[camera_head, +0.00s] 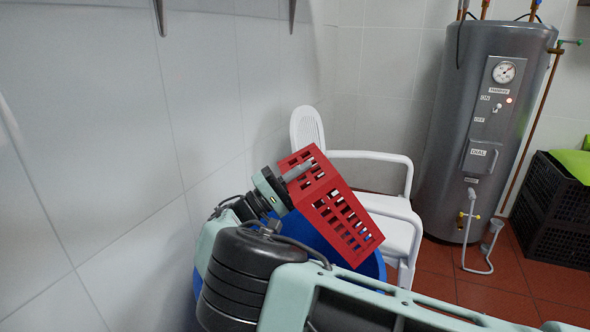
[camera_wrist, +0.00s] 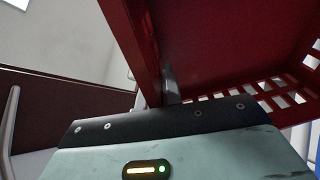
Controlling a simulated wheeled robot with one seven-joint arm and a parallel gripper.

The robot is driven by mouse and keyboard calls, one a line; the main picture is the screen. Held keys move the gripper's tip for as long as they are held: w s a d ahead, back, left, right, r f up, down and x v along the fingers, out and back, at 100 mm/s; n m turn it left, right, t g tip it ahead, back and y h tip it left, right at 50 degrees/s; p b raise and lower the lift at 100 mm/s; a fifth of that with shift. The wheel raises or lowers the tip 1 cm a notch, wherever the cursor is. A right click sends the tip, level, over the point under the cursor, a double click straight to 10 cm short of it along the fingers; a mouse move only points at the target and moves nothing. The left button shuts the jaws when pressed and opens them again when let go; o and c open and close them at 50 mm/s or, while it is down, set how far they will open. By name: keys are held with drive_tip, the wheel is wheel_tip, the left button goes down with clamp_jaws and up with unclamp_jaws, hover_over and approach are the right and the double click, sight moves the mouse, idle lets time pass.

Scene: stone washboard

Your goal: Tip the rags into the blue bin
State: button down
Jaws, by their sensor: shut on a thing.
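My gripper (camera_head: 298,171) is shut on the wall of a red slotted basket (camera_head: 341,222). The basket is steeply tilted and held over the blue bin (camera_head: 374,267). In the wrist view the red basket (camera_wrist: 215,45) fills the upper right, with its slotted side at the right edge, and a grey finger of my gripper (camera_wrist: 170,85) lies against it. The bin stands on the floor by the left wall, mostly hidden behind my arm and the basket. No rags show in either view; the basket's inside and the bin's inside are hidden.
A white plastic chair (camera_head: 400,207) stands right behind the bin and basket. A grey water heater (camera_head: 480,130) with pipes is at the back right. A black crate (camera_head: 555,215) with something green is at the right edge. The tiled wall (camera_head: 110,130) is close on the left.

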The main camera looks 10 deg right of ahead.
drive_tip(key=d+r+y+p, duration=0.1)
drive_tip(key=d+p, duration=0.1)
drive_tip(key=d, duration=0.1)
drive_tip(key=d+r+y+p, duration=0.1)
drive_tip(key=d+p, duration=0.1)
drive_tip(key=d, duration=0.1)
drive_tip(key=d+r+g+y+p, duration=0.1)
drive_tip(key=d+y+p, duration=0.1)
drive_tip(key=d+p, duration=0.1)
drive_tip(key=shift+w+d+r+m, duration=0.2)
drive_tip(key=shift+r+m, duration=0.05)
drive_tip(key=shift+m, duration=0.15)
drive_tip(key=d+f+g+y+p, duration=0.1)
drive_tip(key=d+y+p, duration=0.7)
drive_tip(key=d, duration=1.1)
drive_tip(key=d+f+y+p, duration=0.1)
drive_tip(key=d+f+y, duration=0.3)
drive_tip(key=f+y, duration=0.2)
drive_tip(key=w+d+f+m+y+p, duration=0.1)
drive_tip(key=d+f+y, duration=0.3)
drive_tip(key=f+y, duration=0.3)
drive_tip(key=shift+d+f+g, duration=0.3)
drive_tip(key=shift+f, duration=0.6)
drive_tip(key=shift+w, duration=0.1)
